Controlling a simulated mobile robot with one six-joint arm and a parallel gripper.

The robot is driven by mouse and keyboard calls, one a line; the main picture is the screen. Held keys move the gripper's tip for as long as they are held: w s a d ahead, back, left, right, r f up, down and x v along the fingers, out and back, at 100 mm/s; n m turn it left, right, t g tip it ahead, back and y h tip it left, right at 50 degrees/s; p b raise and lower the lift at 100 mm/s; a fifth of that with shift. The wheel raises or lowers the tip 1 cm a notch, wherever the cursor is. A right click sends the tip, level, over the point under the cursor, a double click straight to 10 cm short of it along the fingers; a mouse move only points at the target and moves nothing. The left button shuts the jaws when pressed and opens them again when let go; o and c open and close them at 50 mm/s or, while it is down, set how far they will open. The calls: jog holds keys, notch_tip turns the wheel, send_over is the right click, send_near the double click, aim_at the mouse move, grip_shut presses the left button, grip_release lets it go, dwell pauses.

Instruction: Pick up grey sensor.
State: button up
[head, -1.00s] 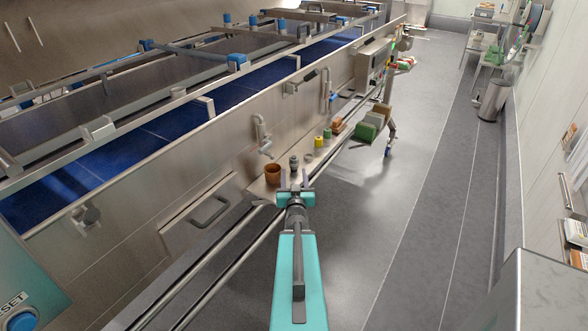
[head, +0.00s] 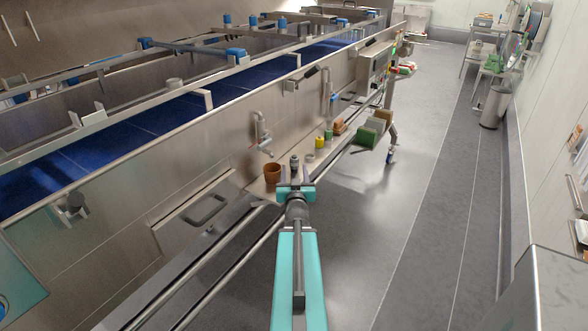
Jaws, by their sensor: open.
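A small grey cylindrical object (head: 295,166), which looks like the grey sensor, stands upright on the narrow steel shelf along the conveyor's side. My gripper (head: 295,186) is just in front of it in the head view, at the end of my teal arm. The gripper is open. Its teal body hides the fingers and the lower part of the sensor, so I cannot tell whether the fingers are around or touching it.
A brown cup (head: 272,173) stands close to the left of the sensor. A flat grey ring (head: 309,158) and a yellow container (head: 319,142) are farther back on the shelf. The floor (head: 420,200) to the right is clear.

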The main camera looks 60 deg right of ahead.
aim_at(295, 165)
jog(key=shift+w+d+b, duration=0.1)
jog(key=shift+d+b, duration=0.1)
jog(key=shift+b, duration=0.4)
jog(key=shift+w+d+f+b, duration=0.15)
jog(key=shift+d+b, duration=0.05)
jog(key=shift+b, duration=0.75)
jog(key=b, duration=0.3)
jog(key=shift+w+d, duration=0.2)
jog(key=shift+d, duration=0.2)
jog(key=shift+w+d, duration=0.1)
jog(key=shift+w+d+r, duration=0.2)
jog(key=shift+d+r, duration=0.1)
jog(key=shift+d, duration=0.1)
jog(key=shift+p+x, duration=0.35)
jog(key=shift+x, duration=1)
jog(key=shift+f, duration=0.1)
grip_shut()
